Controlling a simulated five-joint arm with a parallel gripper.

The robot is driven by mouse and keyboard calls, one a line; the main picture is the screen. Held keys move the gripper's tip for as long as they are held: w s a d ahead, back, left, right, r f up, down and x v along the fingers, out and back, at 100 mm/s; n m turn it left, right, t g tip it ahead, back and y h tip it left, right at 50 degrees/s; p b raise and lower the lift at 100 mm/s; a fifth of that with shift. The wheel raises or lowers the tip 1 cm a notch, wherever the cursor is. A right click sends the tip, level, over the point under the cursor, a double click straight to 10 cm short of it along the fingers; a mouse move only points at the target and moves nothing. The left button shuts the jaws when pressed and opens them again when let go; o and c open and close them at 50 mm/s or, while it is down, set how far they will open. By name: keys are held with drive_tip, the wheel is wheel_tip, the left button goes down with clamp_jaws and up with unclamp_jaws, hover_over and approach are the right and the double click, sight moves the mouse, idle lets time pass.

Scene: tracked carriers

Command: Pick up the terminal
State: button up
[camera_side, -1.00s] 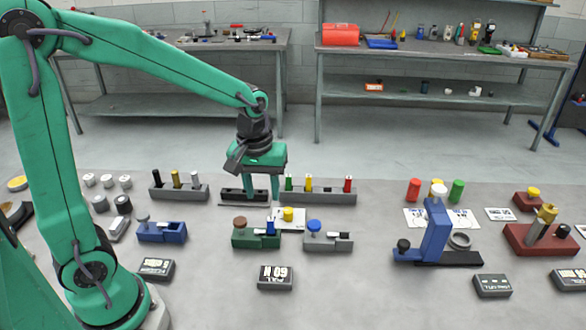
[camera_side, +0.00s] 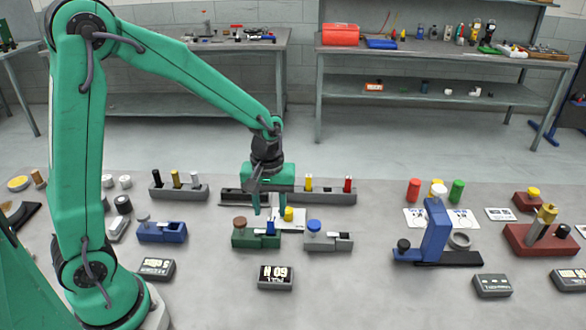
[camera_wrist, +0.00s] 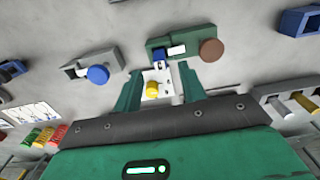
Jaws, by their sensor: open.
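My gripper (camera_side: 270,212) is open and empty, pointing down just behind the green carrier (camera_side: 246,240). In the wrist view my gripper (camera_wrist: 160,92) has its fingers spread on either side of a white card with a yellow cylinder (camera_wrist: 152,89). A small blue piece (camera_wrist: 158,56) stands at the end of the green carrier, just beyond the fingertips; it also shows in the side view (camera_side: 270,227). A brown knob (camera_side: 240,222) is on the same carrier. I cannot tell for certain which piece is the terminal.
A grey carrier with a blue knob (camera_side: 314,226) stands close to the right. A blue carrier (camera_side: 162,232) is to the left. Racks with coloured cylinders (camera_side: 335,197) stand behind and beside my gripper. A dark labelled block (camera_side: 275,278) lies in front, with clear table around it.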

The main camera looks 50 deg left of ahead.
sight(271, 219)
drive_tip(key=shift+f, duration=2.6)
clamp_jaws()
